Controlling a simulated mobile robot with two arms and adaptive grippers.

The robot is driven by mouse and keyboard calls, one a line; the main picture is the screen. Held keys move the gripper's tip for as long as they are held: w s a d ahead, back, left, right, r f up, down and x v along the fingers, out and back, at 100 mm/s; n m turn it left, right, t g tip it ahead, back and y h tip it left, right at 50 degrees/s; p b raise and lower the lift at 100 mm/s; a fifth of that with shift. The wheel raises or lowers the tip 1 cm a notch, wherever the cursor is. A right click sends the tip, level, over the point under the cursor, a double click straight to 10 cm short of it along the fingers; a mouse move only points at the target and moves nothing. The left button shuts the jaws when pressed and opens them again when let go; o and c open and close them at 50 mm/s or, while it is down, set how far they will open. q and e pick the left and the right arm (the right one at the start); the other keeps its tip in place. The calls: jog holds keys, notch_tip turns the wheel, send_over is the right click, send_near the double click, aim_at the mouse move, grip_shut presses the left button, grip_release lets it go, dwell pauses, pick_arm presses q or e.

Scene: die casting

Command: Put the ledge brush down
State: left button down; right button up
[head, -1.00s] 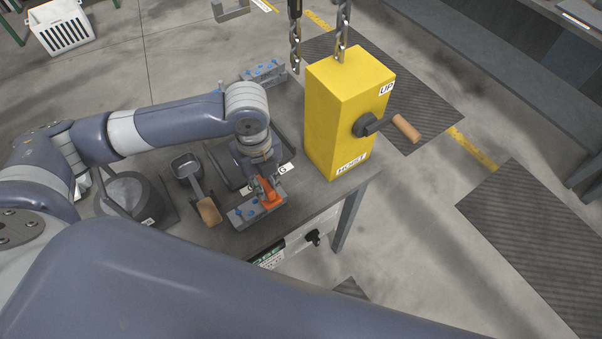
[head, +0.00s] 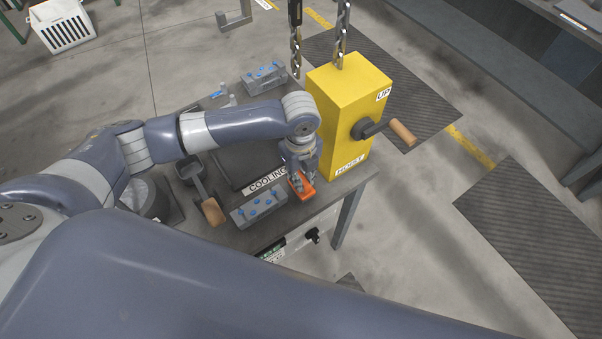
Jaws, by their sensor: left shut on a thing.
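The ledge brush (head: 304,191) shows as an orange piece at the tip of my left gripper (head: 300,179). My left gripper is shut on it, over the front right part of the bench, between a grey block with blue spots and the yellow hoist box. I cannot tell whether the brush touches the bench top. The gripper hides part of the brush. My right gripper is not in view.
The bench (head: 312,216) holds the grey block (head: 258,206), a ladle (head: 197,185), a COOLING label (head: 267,180) and another block (head: 264,78) at the back. The yellow hoist box (head: 345,115) with a crank handle (head: 402,132) stands close to the right.

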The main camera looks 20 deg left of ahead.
pick_arm(q)
jog(key=c, duration=1.5)
grip_release()
jog(key=shift+f, duration=0.1)
notch_tip(320, 180, up, 12)
jog(key=shift+r+b, duration=0.15)
jog(key=shift+b, duration=0.95)
jog(key=shift+s, duration=0.1)
